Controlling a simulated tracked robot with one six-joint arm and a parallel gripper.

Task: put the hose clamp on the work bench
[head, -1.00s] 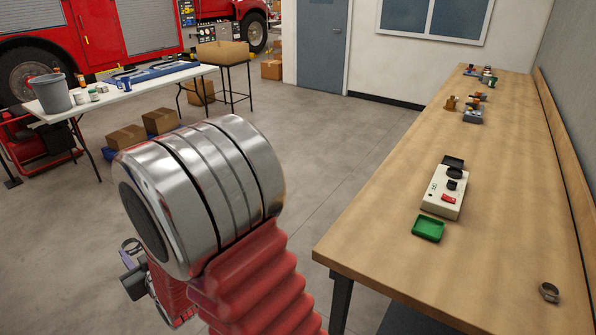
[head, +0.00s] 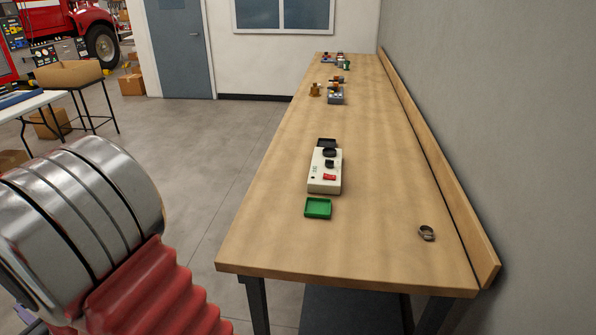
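A small grey metal ring that looks like a hose clamp (head: 427,233) lies on the near right part of the work bench (head: 250,235), close to the backboard. The bench is long, with a light wood top and dark legs. My arm's metal joint and red ribbed sleeve fill the lower left, left of the bench and apart from the clamp. The fingertips of my gripper do not show; only a dark sliver shows low at the left edge behind the arm. I cannot see whether it holds anything.
A cream meter box (head: 325,171) and a green tray (head: 318,208) stand on the near half of the bench. Small parts (head: 335,95) sit farther back. Bare wood surrounds the clamp. A grey wall bounds the right. Floor is clear left of the bench.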

